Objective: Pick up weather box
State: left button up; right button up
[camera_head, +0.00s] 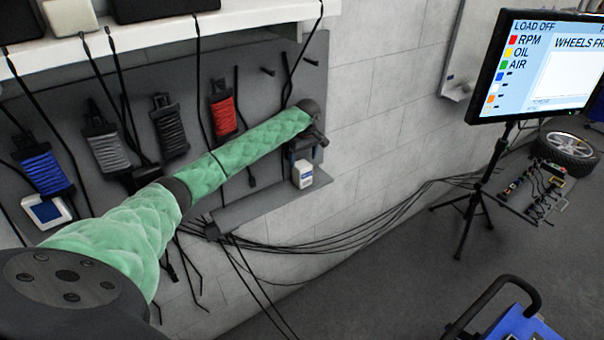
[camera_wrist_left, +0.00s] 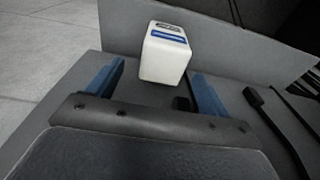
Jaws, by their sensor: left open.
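A small white box with a blue label (camera_head: 302,174), which looks like the weather box, stands on the grey shelf ledge below the tool panel. It also shows in the left wrist view (camera_wrist_left: 165,55), upright, with a blue stripe and a dark panel on top. My left gripper (camera_head: 303,152) is at the box, its hand partly hidden by the wrist in the head view. In the left wrist view its two blue fingers are spread, with the box just ahead of and between them. I cannot tell whether they touch it. My right gripper is not in view.
The ledge (camera_head: 255,203) runs along the panel (camera_head: 312,75). Coiled straps and cables hang there. A second white-and-blue box (camera_head: 47,212) sits at the left. A monitor (camera_head: 540,65) on a tripod stands right, with a wheel (camera_head: 568,148) behind.

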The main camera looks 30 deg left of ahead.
aim_at(302, 164)
pick_arm(q)
jog(key=shift+s+f+p, duration=0.1)
jog(key=shift+f+p, duration=0.4)
jog(key=shift+p, duration=0.35)
jog(key=f, duration=0.1)
jog(key=f+p, duration=0.1)
jog(key=shift+a+f+p, duration=0.2)
jog(key=shift+f+p, duration=0.1)
jog(key=shift+f, duration=0.6)
jog(key=c, duration=1.3)
jog(key=shift+o, duration=0.2)
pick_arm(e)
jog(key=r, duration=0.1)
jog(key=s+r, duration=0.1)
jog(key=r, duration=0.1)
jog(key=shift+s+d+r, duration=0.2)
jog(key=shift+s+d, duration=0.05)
pick_arm(q)
jog(key=shift+r, duration=0.1)
